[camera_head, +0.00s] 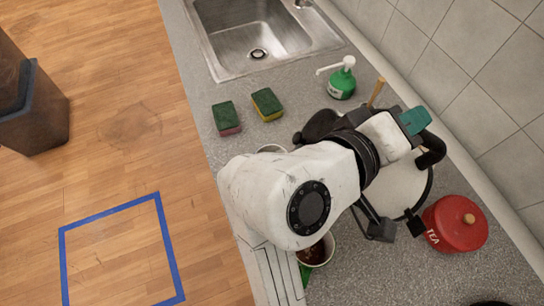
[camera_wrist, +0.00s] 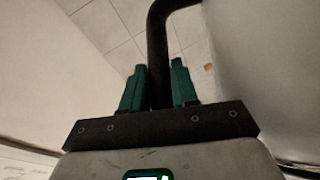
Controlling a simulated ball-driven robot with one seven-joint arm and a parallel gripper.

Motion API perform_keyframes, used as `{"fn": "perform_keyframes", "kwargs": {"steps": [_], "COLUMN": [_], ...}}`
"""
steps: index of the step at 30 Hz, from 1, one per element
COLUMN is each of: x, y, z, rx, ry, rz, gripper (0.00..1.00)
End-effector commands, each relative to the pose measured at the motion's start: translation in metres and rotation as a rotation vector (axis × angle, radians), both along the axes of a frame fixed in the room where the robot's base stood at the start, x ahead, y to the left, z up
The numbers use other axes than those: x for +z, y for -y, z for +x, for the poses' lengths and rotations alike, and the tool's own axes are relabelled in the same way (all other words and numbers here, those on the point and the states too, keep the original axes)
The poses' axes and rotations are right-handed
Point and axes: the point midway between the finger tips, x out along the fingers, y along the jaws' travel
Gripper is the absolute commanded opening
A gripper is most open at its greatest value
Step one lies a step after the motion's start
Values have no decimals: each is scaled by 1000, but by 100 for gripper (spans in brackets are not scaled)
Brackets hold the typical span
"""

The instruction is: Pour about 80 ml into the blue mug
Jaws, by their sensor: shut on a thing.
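My gripper (camera_head: 416,122), with teal fingers, is shut on the black handle (camera_head: 432,152) of a large pale vessel (camera_head: 402,188), which looks like a kettle or jug. In the wrist view the fingers sit on both sides of the black handle (camera_wrist: 158,70), with the vessel's pale wall (camera_wrist: 260,70) at the right. My arm hides much of the vessel; I cannot tell its tilt or where its spout is. A cup with dark brown contents (camera_head: 316,252) stands partly hidden below my arm. I cannot make out a blue mug.
A red TEA tin (camera_head: 455,224) stands close right of the vessel. A green pump bottle (camera_head: 342,80), two sponges (camera_head: 226,118) (camera_head: 267,104) and the sink (camera_head: 262,40) lie farther back. A pale rim (camera_head: 272,148) shows behind my arm. A tiled wall (camera_head: 460,60) bounds the counter.

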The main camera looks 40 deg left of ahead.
Motion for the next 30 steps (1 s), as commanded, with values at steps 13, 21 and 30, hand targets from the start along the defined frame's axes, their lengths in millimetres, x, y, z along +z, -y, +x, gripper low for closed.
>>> {"fn": "perform_keyframes", "kwargs": {"steps": [13, 21, 30], "x": [-17, -20, -20], "y": [17, 18, 18], "z": [11, 12, 12], "rx": [0, 2, 2], "ry": [-68, -77, -76], "rz": [126, 142, 141], "gripper": [0, 0, 0]}}
